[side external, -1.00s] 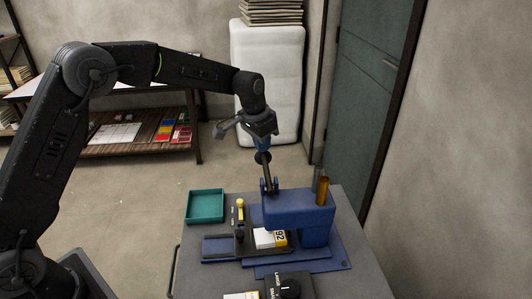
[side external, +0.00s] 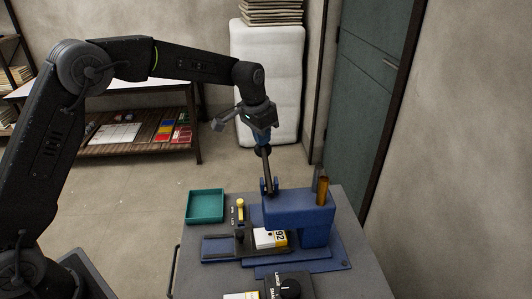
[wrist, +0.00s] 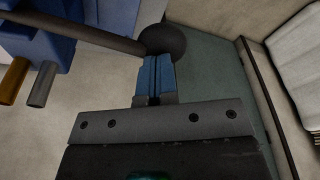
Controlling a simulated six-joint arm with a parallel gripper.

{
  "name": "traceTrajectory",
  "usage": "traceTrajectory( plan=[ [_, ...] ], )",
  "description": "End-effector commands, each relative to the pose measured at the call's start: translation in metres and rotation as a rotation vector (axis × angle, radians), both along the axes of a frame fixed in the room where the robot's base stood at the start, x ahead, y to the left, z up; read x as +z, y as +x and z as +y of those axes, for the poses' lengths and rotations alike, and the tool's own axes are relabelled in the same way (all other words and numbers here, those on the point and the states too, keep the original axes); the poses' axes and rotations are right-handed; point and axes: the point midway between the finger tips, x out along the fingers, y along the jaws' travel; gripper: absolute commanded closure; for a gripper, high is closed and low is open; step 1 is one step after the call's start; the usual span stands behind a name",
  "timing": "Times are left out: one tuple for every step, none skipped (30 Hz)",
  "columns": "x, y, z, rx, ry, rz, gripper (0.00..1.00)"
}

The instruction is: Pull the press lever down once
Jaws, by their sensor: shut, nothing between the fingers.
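The blue press (side external: 300,208) stands on the grey table. Its dark lever (side external: 267,173) rises steeply from the pivot at the press's left end to a round black knob (side external: 262,151). My gripper (side external: 263,147) is above the knob, pointing down, its blue fingers shut and empty. In the wrist view the fingertips (wrist: 155,58) meet the edge of the knob (wrist: 166,41); whether they touch it I cannot tell. The lever rod (wrist: 85,34) runs left from the knob. A white block marked 92 (side external: 267,240) sits under the press head.
A teal tray (side external: 205,206) and a yellow-topped piece (side external: 240,207) lie left of the press. A black dial box (side external: 289,287) is at the table's front. An amber cylinder (side external: 322,190) stands on the press. The air left of the lever is clear.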

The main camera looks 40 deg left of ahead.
Motion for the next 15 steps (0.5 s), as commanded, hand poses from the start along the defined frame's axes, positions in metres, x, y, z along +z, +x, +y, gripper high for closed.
traceTrajectory(
  plan=[
    [0.004,0.001,0.0,0.0,0.0,-0.002,1.0],
    [0.006,0.001,0.0,0.0,0.0,-0.003,1.0],
    [0.009,0.001,0.0,0.0,0.0,-0.003,1.0],
    [0.011,0.001,0.0,0.0,0.001,-0.003,1.0],
    [0.013,0.001,0.0,0.0,0.001,-0.004,1.0],
    [0.016,0.001,0.0,0.0,0.001,-0.004,1.0],
    [0.018,0.001,0.0,0.0,0.001,-0.004,1.0],
    [0.02,0.001,0.0,0.0,0.001,-0.004,1.0],
    [0.023,0.001,0.001,0.0,0.001,-0.004,1.0],
    [0.025,0.001,0.001,0.0,0.001,-0.005,1.0],
    [0.027,0.001,0.001,0.0,0.001,-0.005,1.0],
    [0.029,0.001,0.001,0.0,0.001,-0.005,1.0],
    [0.031,0.001,0.001,0.0,0.001,-0.004,1.0],
    [0.033,0.001,0.001,0.0,0.001,-0.004,1.0],
    [0.036,0.001,0.001,0.0,0.001,-0.005,1.0]
  ],
)
